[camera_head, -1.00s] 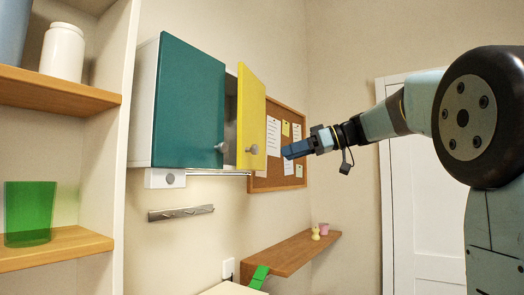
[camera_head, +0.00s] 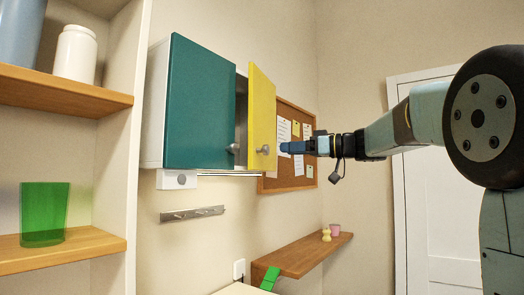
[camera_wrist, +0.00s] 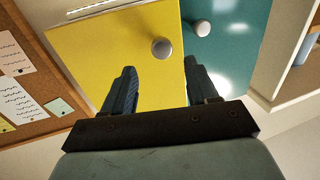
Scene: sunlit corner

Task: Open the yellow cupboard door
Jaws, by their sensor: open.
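The yellow cupboard door (camera_head: 262,119) stands partly open, swung out from the cupboard, with a dark gap behind it. Its round metal knob (camera_head: 264,150) is near the lower edge. In the wrist view the yellow door (camera_wrist: 110,60) fills the middle and its knob (camera_wrist: 161,48) lies ahead of the fingers. My gripper (camera_head: 284,147) is to the right of the knob in the head view, apart from it. In the wrist view my gripper (camera_wrist: 158,80) has its two fingers spread with nothing between them.
The teal door (camera_head: 202,105) beside it is shut and has its own knob (camera_head: 233,148). A cork board (camera_head: 298,174) with papers hangs on the wall behind. A wooden shelf (camera_head: 300,256) is below, and a white shelf unit (camera_head: 140,40) stands at left.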

